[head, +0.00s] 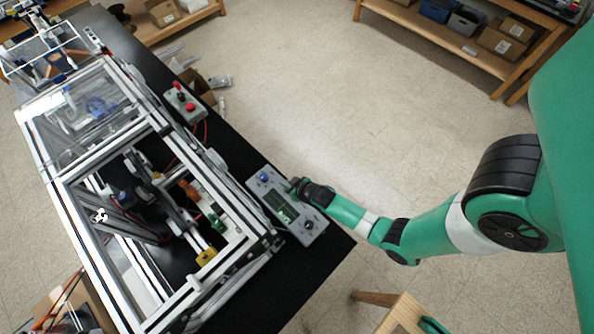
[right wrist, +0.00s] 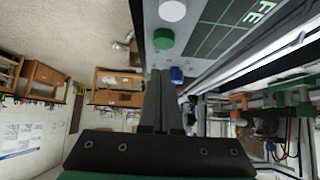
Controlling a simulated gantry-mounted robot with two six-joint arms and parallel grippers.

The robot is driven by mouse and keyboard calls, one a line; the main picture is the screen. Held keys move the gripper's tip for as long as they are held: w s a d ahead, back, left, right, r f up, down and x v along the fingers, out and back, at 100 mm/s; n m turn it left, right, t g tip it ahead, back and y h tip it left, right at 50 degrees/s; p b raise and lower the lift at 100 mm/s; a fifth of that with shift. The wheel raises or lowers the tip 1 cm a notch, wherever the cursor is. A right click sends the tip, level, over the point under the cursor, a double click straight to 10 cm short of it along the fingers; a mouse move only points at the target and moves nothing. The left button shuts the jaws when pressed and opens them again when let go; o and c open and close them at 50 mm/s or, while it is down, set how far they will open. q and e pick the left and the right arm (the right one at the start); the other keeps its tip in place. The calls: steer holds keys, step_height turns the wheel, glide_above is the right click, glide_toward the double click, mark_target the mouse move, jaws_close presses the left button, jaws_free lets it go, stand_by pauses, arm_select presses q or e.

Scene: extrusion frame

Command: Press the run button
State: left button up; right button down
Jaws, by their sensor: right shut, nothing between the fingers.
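The grey control panel (head: 309,232) lies on the black table beside the aluminium frame. In the right wrist view a white button (right wrist: 172,10), a green button (right wrist: 163,38) and a blue button (right wrist: 177,75) show along the panel. No label marks a run button legibly. My right gripper (head: 293,187) is over the panel's right edge, shut and empty. Its fingertips (right wrist: 166,73) appear close to the green and blue buttons; contact cannot be told. My left gripper is not in view.
The extrusion frame (head: 165,139) with clear covers fills the left. A grey box with a red button (head: 190,106) sits on the table (head: 232,155) farther back. A shelf (head: 450,40) stands at the back right. A wooden stool (head: 403,317) stands at the front.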

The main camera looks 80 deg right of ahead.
arm_select(q)
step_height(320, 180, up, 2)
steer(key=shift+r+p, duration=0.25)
steer(key=shift+p, duration=0.15)
arm_select(e)
steer(key=v, duration=1)
steer(key=shift+w+r, duration=0.3)
steer(key=shift+r, duration=0.2)
steer(key=shift+d, duration=0.1)
